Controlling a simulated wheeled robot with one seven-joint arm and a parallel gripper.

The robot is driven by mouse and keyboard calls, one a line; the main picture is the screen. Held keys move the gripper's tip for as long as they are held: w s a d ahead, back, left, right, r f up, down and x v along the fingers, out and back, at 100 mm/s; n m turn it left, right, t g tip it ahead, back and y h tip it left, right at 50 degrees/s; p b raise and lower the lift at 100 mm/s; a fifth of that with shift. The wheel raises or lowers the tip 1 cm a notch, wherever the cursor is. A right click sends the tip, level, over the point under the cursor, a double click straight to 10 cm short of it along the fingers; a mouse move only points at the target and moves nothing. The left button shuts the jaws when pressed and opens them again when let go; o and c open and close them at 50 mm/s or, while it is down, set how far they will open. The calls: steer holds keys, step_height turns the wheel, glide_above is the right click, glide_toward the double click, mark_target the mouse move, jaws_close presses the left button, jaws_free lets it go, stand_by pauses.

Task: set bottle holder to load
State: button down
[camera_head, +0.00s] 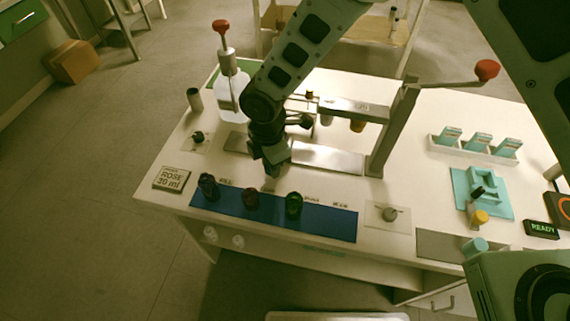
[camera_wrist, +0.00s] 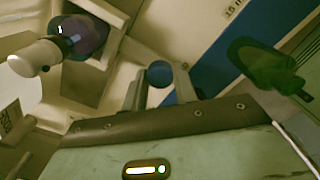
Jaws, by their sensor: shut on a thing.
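My gripper (camera_head: 272,172) points down behind the blue strip, by the left end of a bright metal plate (camera_head: 325,158). In the wrist view my gripper (camera_wrist: 160,86) is shut on a small round blue-grey piece (camera_wrist: 159,73). I cannot tell whether this piece belongs to the bottle holder; my arm hides much of that spot in the head view. In the wrist view a dark purple round thing with a pale cylinder sits in a square pale block (camera_wrist: 95,72) to the left. Purple (camera_head: 208,187), dark red (camera_head: 250,197) and green (camera_head: 294,205) bottles stand on the blue strip (camera_head: 330,222).
A post with a red-knobbed lever (camera_head: 487,69) and shelf stands right of my gripper. A red-topped pump jug (camera_head: 232,95) stands at left. A teal fixture (camera_head: 483,190), white boxes and a READY display (camera_head: 541,229) are at right. A ROSE 30 ml card (camera_head: 171,178) lies front left.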

steer(key=c, duration=1.1)
jaws_free()
step_height(320, 180, up, 17)
steer(key=shift+r+b, duration=0.2)
steer(key=shift+b, duration=0.25)
steer(key=s+d+r+m, duration=0.2)
steer(key=s+d+m, duration=0.6)
steer(key=s+d, duration=0.1)
steer(key=s+d+r+m, duration=0.3)
steer(key=s+d+m, duration=0.6)
steer(key=d, duration=0.1)
steer(key=shift+y, duration=0.3)
